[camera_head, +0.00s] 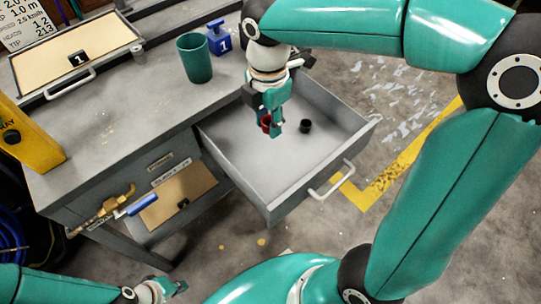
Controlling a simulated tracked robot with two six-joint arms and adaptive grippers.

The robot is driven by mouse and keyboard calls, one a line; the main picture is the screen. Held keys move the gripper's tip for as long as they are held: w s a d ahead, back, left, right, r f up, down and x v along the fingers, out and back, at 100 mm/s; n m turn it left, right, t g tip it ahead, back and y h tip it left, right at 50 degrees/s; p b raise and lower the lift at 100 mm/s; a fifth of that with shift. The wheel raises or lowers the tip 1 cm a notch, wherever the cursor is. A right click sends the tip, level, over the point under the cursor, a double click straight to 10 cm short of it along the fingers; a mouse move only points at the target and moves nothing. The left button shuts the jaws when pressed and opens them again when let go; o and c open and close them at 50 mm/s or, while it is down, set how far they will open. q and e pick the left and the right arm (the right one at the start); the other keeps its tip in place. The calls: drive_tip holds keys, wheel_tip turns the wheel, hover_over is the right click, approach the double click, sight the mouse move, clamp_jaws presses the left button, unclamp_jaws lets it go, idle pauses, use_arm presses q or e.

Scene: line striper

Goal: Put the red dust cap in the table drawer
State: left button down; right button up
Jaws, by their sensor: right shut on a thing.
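The red dust cap (266,123) is between the fingers of my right gripper (273,125), which is shut on it. My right gripper points down over the open table drawer (233,152); I cannot tell whether the cap touches the drawer floor. A small black cap (305,126) lies in the drawer, just right of the gripper. My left gripper (176,290) is low at the bottom left, away from the drawer, and its fingers are too small to tell open from shut.
A green cup (194,58) and a blue object marked 1 (219,38) stand on the table (110,110). A tray (75,55) with a handle sits at the back left. A brass valve with a blue lever (141,205) sticks out at the table front. The drawer handle (333,182) juts out.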

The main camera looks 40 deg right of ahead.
drive_tip(key=b, duration=0.2)
hover_over(269, 166)
wheel_tip(269, 166, down, 10)
drive_tip(key=shift+r, duration=0.15)
drive_tip(key=shift+f+b, duration=0.85)
drive_tip(key=shift+f, duration=1.95)
drive_tip(key=shift+f, duration=0.15)
drive_tip(key=o, duration=0.8)
drive_tip(key=shift+c, duration=0.2)
drive_tip(key=shift+r+p, duration=1.7)
drive_tip(key=shift+r, duration=4.5)
